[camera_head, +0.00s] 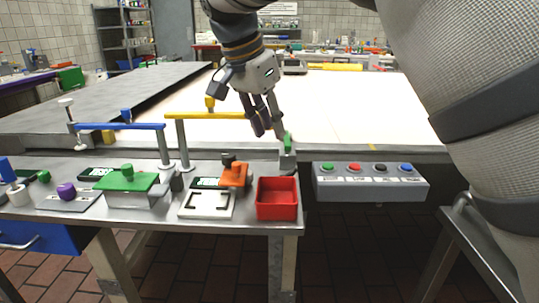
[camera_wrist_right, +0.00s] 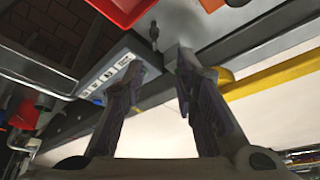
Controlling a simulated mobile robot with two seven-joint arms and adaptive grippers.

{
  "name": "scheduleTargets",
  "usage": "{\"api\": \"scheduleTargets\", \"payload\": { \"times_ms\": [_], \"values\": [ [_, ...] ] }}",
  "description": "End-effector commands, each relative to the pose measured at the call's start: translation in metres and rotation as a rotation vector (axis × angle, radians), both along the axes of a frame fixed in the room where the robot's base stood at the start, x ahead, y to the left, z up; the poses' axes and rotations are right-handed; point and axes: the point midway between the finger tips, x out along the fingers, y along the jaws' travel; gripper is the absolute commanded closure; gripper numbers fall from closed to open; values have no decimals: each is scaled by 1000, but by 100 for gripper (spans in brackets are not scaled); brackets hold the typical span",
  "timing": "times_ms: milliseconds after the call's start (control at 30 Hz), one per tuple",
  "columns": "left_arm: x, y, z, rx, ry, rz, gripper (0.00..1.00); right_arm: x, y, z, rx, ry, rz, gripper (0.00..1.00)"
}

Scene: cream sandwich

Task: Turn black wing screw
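My right gripper (camera_head: 271,127) hangs from the top middle of the head view, fingers pointing down near the table's back edge. It also shows in the right wrist view (camera_wrist_right: 160,66), with its two fingers apart and nothing between them. A small dark screw-like piece (camera_wrist_right: 153,34) stands just beyond the fingertips in the wrist view; it may be the black wing screw, but its wings are not clear. In the head view a grey block (camera_head: 287,158) with a green piece (camera_head: 288,140) on top is just below and right of the fingers. My left gripper is out of view.
A red tray (camera_head: 277,212) sits in front of the block. A grey button box (camera_head: 370,187) is to its right. A yellow bar (camera_head: 217,115) and a blue bar (camera_head: 120,127) stand left of the gripper. An orange piece (camera_head: 233,175) and green-topped box (camera_head: 130,181) are nearby.

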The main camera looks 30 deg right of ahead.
Motion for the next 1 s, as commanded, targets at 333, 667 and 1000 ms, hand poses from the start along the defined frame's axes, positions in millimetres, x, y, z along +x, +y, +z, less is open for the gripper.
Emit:
{"api": "scheduleTargets", "payload": {
  "times_ms": [333,667,1000],
  "values": [
    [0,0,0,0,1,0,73,8,-31,-80,2,7,2,73],
    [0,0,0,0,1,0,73,11,-42,-106,0,2,2,73],
    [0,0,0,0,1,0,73,11,-42,-106,0,2,2,100]
  ]
}}
